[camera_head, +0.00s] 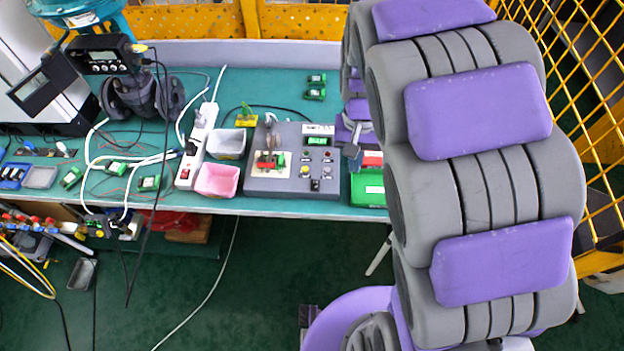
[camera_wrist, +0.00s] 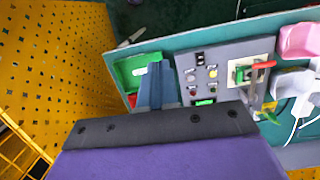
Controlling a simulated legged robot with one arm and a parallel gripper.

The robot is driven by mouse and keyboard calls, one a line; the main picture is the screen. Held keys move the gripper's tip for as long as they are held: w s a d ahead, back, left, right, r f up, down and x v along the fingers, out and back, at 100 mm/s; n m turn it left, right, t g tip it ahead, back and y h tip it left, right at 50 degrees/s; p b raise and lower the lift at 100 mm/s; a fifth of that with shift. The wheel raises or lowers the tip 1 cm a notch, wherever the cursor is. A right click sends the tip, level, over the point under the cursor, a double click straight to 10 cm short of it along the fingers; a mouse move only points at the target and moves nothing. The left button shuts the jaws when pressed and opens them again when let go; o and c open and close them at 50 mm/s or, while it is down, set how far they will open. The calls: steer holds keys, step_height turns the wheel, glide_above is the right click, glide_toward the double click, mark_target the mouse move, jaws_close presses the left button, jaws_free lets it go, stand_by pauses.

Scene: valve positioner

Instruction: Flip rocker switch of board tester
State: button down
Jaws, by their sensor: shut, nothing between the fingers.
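The board tester (camera_head: 282,181) is a grey box on the bench with a small display, coloured buttons and a clamp with a red handle. A black rocker switch (camera_head: 315,185) sits near its front edge; in the wrist view it appears as a dark part (camera_wrist: 200,57) on the panel's far side. Its on or off position is too small to tell. My gripper (camera_head: 352,160) is beside the tester's right side, apart from the switch. In the wrist view its blue-grey fingers (camera_wrist: 156,72) are shut and empty, overlapping the green tray in the picture.
A green tray (camera_head: 370,198) lies right of the tester, near my gripper. Yellow mesh fencing (camera_head: 578,75) is at right.

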steer(key=p, duration=0.1)
glide_above(312, 188)
steer(key=w, duration=0.2)
step_height(312, 188, down, 9)
steer(key=shift+w+f+n, duration=0.1)
steer(key=shift+f+n, duration=0.2)
steer(key=f, duration=0.4)
steer(key=s+f+b, duration=0.1)
steer(key=f, duration=0.4)
steer(key=s+f+b, duration=0.1)
steer(key=f, duration=0.4)
steer(key=shift+s+f+t, duration=0.2)
steer(key=shift+t, duration=0.1)
